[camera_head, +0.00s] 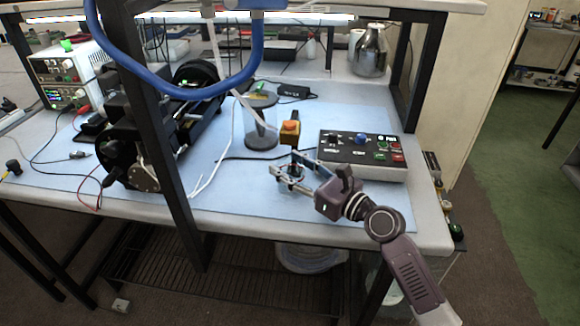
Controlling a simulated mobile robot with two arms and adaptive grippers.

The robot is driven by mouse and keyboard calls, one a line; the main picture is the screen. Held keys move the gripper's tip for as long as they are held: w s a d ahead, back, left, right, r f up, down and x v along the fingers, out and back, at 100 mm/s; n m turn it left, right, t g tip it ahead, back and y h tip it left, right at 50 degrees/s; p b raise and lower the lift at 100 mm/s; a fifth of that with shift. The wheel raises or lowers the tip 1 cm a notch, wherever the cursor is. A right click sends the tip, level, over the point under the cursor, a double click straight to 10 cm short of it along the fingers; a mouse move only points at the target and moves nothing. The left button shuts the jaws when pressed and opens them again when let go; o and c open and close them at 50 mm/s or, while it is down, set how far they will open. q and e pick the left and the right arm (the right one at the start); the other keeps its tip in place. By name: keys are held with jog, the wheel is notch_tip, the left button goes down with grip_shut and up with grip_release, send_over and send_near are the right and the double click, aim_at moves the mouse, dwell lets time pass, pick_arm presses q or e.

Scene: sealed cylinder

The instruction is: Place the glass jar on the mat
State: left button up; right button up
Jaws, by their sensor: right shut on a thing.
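My right gripper (290,172) reaches in from the lower right, low over the front of the light blue mat (235,200) on the bench. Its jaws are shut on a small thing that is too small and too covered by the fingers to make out. A clear cylinder jar (262,112) with a dark top and dark base stands upright on the mat, behind and left of the gripper and apart from it. My left gripper is not in view.
A control box (362,168) with coloured buttons stands right of the gripper. An orange-topped yellow switch (290,128) stands just behind it. A black machine (150,140) fills the left. White wires (208,172) lie on the mat. A silver flask (370,52) stands at the back.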

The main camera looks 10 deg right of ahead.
jog(key=o, duration=1)
jog(key=shift+f, duration=0.1)
jog(key=b+v, duration=0.1)
jog(key=v, duration=1)
jog(key=shift+s, duration=0.1)
jog(key=shift+s+d+r, duration=0.2)
jog(key=shift+s+d, duration=0.05)
jog(key=shift+s, duration=0.1)
